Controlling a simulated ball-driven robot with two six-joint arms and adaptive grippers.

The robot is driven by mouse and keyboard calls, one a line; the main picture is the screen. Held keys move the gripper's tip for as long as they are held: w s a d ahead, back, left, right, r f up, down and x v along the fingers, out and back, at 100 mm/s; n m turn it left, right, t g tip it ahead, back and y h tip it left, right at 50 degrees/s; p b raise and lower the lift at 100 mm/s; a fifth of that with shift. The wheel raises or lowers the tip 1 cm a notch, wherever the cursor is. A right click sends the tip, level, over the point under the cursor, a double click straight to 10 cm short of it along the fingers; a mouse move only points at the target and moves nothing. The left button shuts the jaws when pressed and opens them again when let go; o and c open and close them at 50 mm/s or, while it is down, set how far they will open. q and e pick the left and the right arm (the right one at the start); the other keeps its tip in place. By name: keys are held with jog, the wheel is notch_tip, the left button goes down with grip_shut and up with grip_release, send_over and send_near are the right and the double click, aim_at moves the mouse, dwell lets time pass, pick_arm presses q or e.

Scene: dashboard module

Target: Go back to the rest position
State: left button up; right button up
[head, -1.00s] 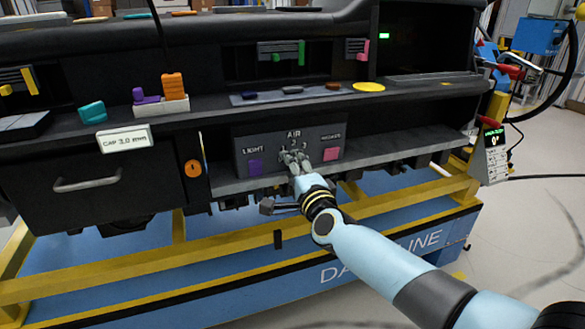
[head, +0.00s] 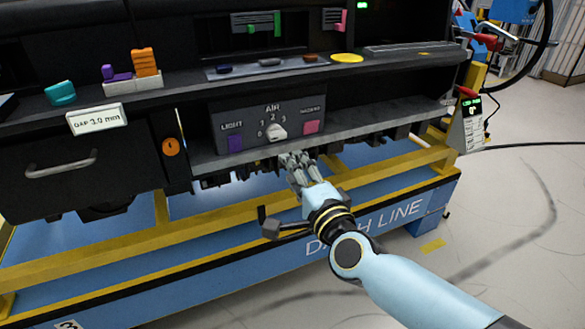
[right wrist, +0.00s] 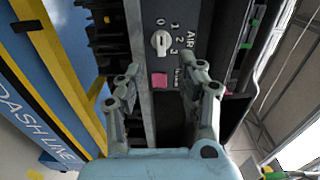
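My right gripper (head: 297,160) is just below and in front of the control panel (head: 225,121) in the head view. In the right wrist view its two fingers (right wrist: 165,90) are spread apart with nothing between them. The panel carries a white AIR knob (head: 276,131), a purple LIGHT button (head: 236,143) and a pink HAZARD button (head: 311,127). The knob also shows in the right wrist view (right wrist: 161,42), apart from the fingers. My left gripper is out of view.
The dashboard module stands on a blue and yellow DASH LINE frame (head: 380,195). A shelf lip (head: 370,129) runs under the panel. A drawer with a handle (head: 60,165) is at the left. Open floor (head: 510,210) lies at the right.

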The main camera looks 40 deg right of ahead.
dwell(0.3)
jog(key=s+f+n+g+y, duration=0.1)
jog(key=s+f+n+g, duration=0.15)
jog(key=s+f, duration=0.45)
jog(key=s+a+f+n+g+y, duration=0.1)
jog(key=s+f+n+g, duration=0.2)
jog(key=f, duration=0.8)
jog(key=s+f+n+g+y, duration=0.15)
jog(key=s+f+n, duration=0.3)
jog(key=f, duration=0.45)
jog(key=s+f+n+g, duration=0.3)
jog(key=s+f, duration=0.2)
jog(key=s, duration=0.5)
jog(key=s+f+n+g, duration=0.3)
jog(key=s+f+n, duration=0.1)
jog(key=s, duration=0.6)
jog(key=s+f+n+g, duration=0.3)
jog(key=s+f, duration=0.3)
jog(key=s, duration=0.4)
jog(key=shift+d+f+n+g, duration=0.25)
jog(key=shift+d+n+g, duration=0.05)
jog(key=shift+n+g, duration=0.1)
